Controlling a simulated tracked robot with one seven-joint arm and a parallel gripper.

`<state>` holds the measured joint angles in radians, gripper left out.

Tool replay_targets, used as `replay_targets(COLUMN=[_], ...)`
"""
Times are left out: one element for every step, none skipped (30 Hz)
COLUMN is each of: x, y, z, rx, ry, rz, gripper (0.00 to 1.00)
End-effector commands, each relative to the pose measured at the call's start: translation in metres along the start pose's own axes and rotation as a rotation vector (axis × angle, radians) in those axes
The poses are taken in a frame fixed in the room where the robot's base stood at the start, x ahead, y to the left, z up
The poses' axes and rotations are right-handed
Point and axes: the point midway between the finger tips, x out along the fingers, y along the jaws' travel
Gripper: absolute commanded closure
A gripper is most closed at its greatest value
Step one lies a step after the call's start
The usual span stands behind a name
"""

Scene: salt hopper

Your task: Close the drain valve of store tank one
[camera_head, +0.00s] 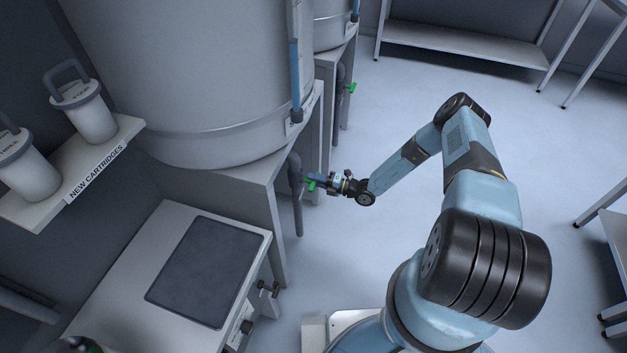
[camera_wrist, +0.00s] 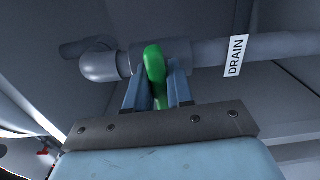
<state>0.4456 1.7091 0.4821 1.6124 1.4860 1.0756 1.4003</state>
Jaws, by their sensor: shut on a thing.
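The store tank (camera_head: 215,80) is a large pale cylinder on a grey stand at the left of the head view. A dark drain pipe (camera_head: 295,180) hangs at the stand's edge. The green valve handle (camera_head: 310,184) is on it, small in the head view. In the wrist view the green handle (camera_wrist: 154,70) stands between my gripper's fingers, in front of the grey pipe (camera_wrist: 200,52) with a DRAIN label (camera_wrist: 236,55). My gripper (camera_head: 318,182) is shut on the handle. The fingers (camera_wrist: 157,88) hide part of the handle. The tank's number is not readable.
A second tank (camera_head: 332,25) with another green handle (camera_head: 351,88) stands behind. A shelf (camera_head: 100,165) with white cartridges is at the left. A low cabinet (camera_head: 255,245) with a dark top is in front. The floor right of the tanks is clear around my arm.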

Motion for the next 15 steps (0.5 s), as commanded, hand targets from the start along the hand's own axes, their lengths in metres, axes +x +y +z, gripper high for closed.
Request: replay_targets(x=[-0.0038, -0.0038, -0.0038, -0.0037, -0.0035, -0.0031, -0.0028, -0.0025, -0.0022, -0.0020, -0.0018, -0.0015, -0.0013, -0.0012, -0.0011], y=[-0.0037, -0.0038, -0.0039, -0.0038, -0.0037, -0.0034, -0.0031, -0.0029, -0.0026, -0.0024, -0.0023, -0.0020, -0.0019, -0.0018, -0.0017], z=[0.0019, 0.0018, 0.0017, 0.0016, 0.0014, 0.0011, 0.0008, 0.0006, 0.0003, 0.0002, 0.0000, -0.0002, -0.0003, -0.0004, -0.0005], rx=[-0.001, -0.001, -0.001, -0.001, -0.001, -0.001, -0.001, 0.000, 0.000, 0.000, 0.000, 0.000, 0.000, 0.000, 0.000], ry=[-0.004, -0.004, -0.004, -0.004, -0.004, -0.003, -0.003, -0.002, -0.002, -0.001, -0.001, 0.000, 0.000, 0.000, 0.000], rz=[-0.010, -0.010, -0.010, -0.010, -0.009, -0.009, -0.008, -0.007, -0.006, -0.006, -0.005, -0.005, -0.004, -0.004, -0.004], gripper=[1.00, 1.00, 0.76, 0.73, 0.71, 0.67, 0.64, 0.61, 0.57, 0.57, 0.57, 0.57, 0.57, 0.57, 0.57])
